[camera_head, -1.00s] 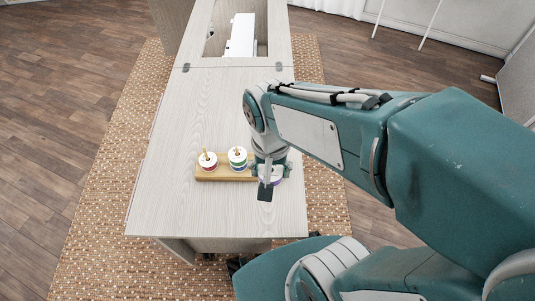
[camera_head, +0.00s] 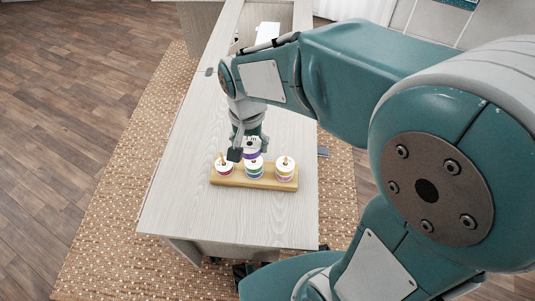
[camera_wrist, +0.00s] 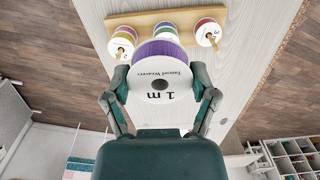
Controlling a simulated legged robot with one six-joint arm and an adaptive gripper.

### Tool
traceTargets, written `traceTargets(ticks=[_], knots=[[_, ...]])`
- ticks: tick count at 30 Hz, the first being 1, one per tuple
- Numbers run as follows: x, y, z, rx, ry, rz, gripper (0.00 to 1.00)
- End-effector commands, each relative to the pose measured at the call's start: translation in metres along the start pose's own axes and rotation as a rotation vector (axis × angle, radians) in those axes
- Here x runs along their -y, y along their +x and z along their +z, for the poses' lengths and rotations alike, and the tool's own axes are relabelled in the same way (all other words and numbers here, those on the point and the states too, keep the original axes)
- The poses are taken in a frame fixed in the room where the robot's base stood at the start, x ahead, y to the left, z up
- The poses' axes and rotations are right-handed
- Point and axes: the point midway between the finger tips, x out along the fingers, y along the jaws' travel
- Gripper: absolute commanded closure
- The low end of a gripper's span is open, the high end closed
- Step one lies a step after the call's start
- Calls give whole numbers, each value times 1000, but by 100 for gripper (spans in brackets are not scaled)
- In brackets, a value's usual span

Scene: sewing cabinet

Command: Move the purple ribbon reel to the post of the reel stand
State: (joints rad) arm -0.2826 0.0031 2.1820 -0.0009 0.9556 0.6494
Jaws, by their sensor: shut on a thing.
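The purple ribbon reel (camera_wrist: 158,49) is between the fingers of my gripper (camera_wrist: 161,86); its white end face, marked "1 m", faces the wrist camera. In the head view my gripper (camera_head: 247,148) is shut on this reel (camera_head: 250,155), which shows just above and behind the stand's middle reel in the picture. The wooden reel stand (camera_head: 240,182) lies on the white cabinet top; its board also shows at the top of the wrist view (camera_wrist: 146,20). Its middle post tip is hidden, and I cannot tell whether the held reel touches anything.
The stand bears a red reel (camera_head: 225,169) at left, green and blue ones (camera_head: 254,173) in the middle, and a yellow and purple stack (camera_head: 286,171) at right. The cabinet top (camera_head: 185,205) is bare in front and left of the stand.

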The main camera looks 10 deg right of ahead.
Motion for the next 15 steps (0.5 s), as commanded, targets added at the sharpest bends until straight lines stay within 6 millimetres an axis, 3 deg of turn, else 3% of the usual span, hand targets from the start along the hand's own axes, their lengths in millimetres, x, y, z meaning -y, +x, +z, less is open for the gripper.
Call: traceTargets(ticks=[9,15], knots=[[60,14,-36,1,-2,1,62],[89,25,-51,0,-1,0,62]])
